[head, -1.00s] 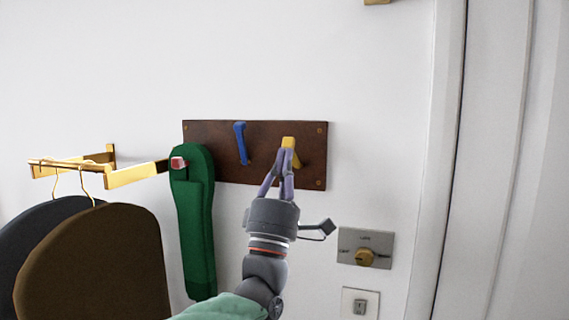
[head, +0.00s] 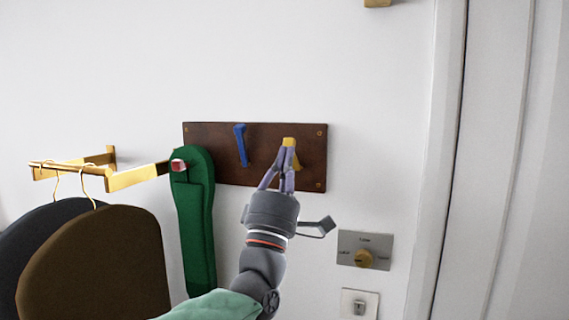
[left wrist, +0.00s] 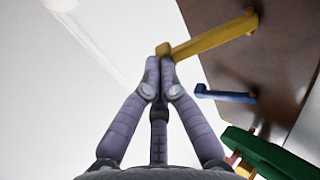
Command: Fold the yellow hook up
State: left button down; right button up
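The yellow hook (head: 289,141) is on the right half of the brown wall board (head: 215,135). In the left wrist view the yellow hook (left wrist: 212,36) sticks out from the board, with its free end at the fingertips. My left gripper (head: 286,152) is in front of the board, its fingers drawn together to a point at the hook's end. In the left wrist view the fingertips (left wrist: 160,64) are close together, and the hook end appears just beyond them, not clearly between them. The fingers cover part of the hook in the head view. My right gripper is not in view.
A blue hook (head: 240,143) is left of the yellow one. A green item (head: 196,230) hangs from a red hook (head: 178,165). A brass rail (head: 137,177) with hangers is at left. A dial plate (head: 377,250) and a switch are below right.

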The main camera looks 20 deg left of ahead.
aim_at(289, 138)
pick_arm(q)
jog(key=r+g+p, duration=0.1)
jog(key=p, duration=0.1)
jog(key=w+r+g+p, duration=0.1)
jog(key=p, duration=0.1)
jog(key=r+g+p, duration=0.1)
jog(key=p, duration=0.1)
jog(key=shift+w+r+g+p, duration=0.25)
jog(key=shift+r+g+p, duration=0.15)
jog(key=shift+w+g+p, duration=0.3)
jog(key=shift+g+p, duration=0.1)
jog(key=shift+p, duration=0.1)
jog(key=shift+w+r, duration=0.15)
jog(key=shift+w, duration=0.2)
jog(key=shift+r, duration=0.1)
